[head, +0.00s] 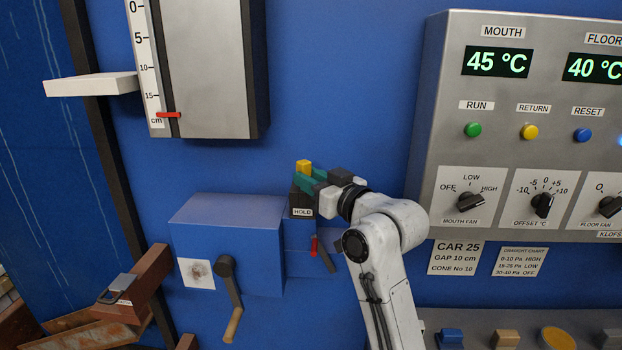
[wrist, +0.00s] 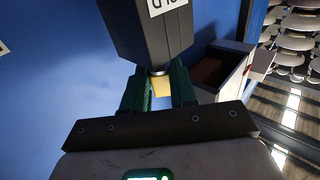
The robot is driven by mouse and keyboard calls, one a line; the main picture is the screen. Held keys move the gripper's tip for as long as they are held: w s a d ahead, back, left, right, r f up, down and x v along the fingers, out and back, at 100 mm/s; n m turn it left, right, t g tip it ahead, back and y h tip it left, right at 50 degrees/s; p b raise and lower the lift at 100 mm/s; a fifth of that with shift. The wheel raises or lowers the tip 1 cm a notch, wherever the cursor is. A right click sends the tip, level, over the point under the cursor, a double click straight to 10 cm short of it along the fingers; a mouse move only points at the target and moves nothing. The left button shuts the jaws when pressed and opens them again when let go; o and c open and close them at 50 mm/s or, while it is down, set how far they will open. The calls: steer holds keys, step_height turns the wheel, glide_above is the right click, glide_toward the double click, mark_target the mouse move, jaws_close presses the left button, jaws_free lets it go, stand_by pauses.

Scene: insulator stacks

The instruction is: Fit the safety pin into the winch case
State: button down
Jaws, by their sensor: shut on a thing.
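The winch case (head: 228,245) is a blue box on the blue wall, with a dark crank (head: 230,285) and wooden handle on its front. My gripper (head: 305,178) has green fingers shut on a small yellow block (head: 303,166), just above a dark box labelled HOLD (head: 302,203). In the wrist view the yellow block (wrist: 160,87) sits between the fingers, with a metal ring between it and the dark box (wrist: 150,35). A small red piece (head: 314,245) shows right of the case. I cannot tell which piece is the safety pin.
A grey control panel (head: 525,110) is on the right. A gauge cabinet (head: 205,70) with a red pointer hangs above, with a white shelf (head: 92,85) to its left. A shelf with several coloured pieces (head: 505,338) is at lower right. Rusty beams (head: 130,300) are at lower left.

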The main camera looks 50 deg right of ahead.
steer(key=shift+f+b, duration=0.4)
steer(key=shift+f, duration=0.25)
steer(key=c, duration=0.8)
jaws_free()
steer(key=s, duration=0.3)
steer(key=s+a+b, duration=0.1)
steer(key=s, duration=0.6)
steer(key=shift+s+a+f, duration=0.1)
steer(key=shift+s+a, duration=0.15)
steer(key=shift+s, duration=0.1)
